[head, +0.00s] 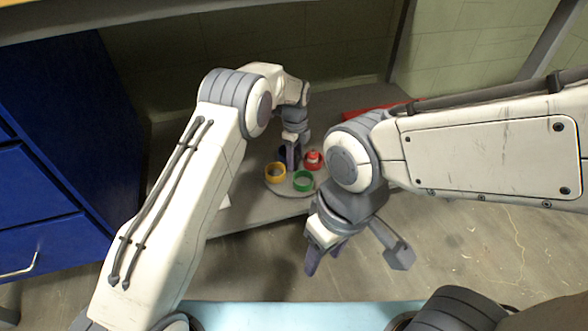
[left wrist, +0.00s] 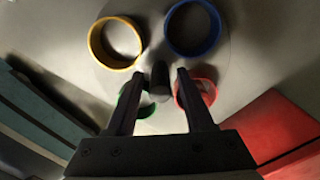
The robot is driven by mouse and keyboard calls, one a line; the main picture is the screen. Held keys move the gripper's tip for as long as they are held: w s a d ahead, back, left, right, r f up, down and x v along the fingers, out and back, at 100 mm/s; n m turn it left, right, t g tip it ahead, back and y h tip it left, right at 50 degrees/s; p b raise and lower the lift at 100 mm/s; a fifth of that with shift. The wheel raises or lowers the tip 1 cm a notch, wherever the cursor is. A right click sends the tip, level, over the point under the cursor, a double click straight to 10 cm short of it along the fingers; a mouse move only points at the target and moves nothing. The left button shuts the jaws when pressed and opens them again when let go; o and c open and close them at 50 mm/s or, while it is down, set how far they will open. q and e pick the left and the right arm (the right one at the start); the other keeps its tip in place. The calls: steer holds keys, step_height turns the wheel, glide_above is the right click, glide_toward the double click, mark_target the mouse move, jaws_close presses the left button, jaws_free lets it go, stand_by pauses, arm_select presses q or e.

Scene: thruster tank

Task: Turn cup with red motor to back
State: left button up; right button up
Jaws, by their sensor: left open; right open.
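A round grey turntable (head: 290,190) carries a yellow cup (head: 275,172), a green cup (head: 303,181), a red cup with a red piece in it (head: 313,160) and a blue cup, mostly hidden behind my left gripper. My left gripper (head: 291,160) points down over the turntable's middle. In the left wrist view its open fingers (left wrist: 168,75) stand either side of a dark central post (left wrist: 160,84). The blue cup (left wrist: 193,28) and yellow cup (left wrist: 116,43) show beyond; the red cup (left wrist: 207,90) and green cup (left wrist: 145,109) are partly covered by the fingers. My right gripper (head: 355,258) is open and empty, away from the turntable.
The turntable sits on a grey shelf (head: 250,215). A red box (left wrist: 278,125) lies to the right and a dark teal object (left wrist: 35,115) to the left in the wrist view. A blue drawer cabinet (head: 45,190) stands at the left.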

arm_select(q)
jaws_close()
steer(key=shift+n+p, duration=1.35)
steer(key=shift+n, duration=0.15)
